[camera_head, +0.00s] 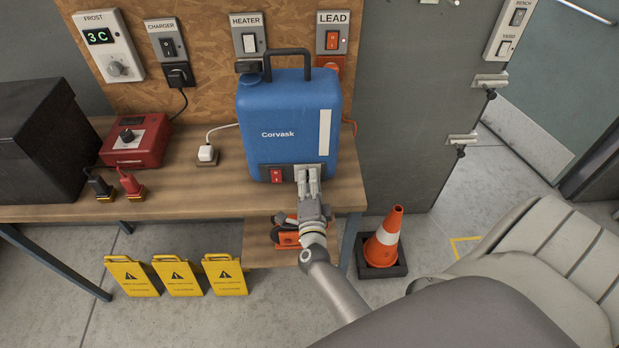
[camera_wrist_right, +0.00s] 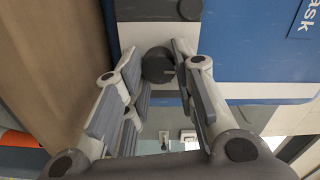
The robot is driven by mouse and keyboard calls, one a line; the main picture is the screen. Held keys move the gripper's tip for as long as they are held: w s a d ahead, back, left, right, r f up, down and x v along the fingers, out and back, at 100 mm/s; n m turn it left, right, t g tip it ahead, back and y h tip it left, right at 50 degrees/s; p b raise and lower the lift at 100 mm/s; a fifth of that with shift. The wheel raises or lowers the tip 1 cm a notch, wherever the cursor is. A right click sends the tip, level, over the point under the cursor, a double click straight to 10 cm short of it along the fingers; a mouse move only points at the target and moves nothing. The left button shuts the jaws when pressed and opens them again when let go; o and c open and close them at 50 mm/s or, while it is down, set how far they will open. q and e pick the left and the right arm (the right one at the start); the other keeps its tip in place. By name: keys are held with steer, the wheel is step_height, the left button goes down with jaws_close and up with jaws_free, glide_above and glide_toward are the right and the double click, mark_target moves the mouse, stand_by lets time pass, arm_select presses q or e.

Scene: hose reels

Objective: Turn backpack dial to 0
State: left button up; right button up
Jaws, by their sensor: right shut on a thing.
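The blue Corvask backpack (camera_head: 290,112) stands upright on the wooden bench, with a black handle on top. Its grey lower panel carries a red switch (camera_head: 276,175). My right gripper (camera_head: 308,178) is at the right part of this panel. In the right wrist view, the dark round dial (camera_wrist_right: 158,66) sits on a light plate, and my right gripper (camera_wrist_right: 165,65) is shut on it with a finger on each side. The fingers hide the dial in the head view, and I cannot read its setting. My left gripper is not in view.
On the bench (camera_head: 215,183) are a red box with a dial (camera_head: 137,140), a black box (camera_head: 45,130) and a white plug (camera_head: 207,154). Wall switches are behind. An orange tool (camera_head: 286,238) sits below the bench; a traffic cone (camera_head: 384,240) stands to its right.

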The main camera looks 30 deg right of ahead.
steer(key=shift+f+n, duration=0.1)
steer(key=shift+n, duration=0.3)
steer(key=o, duration=1)
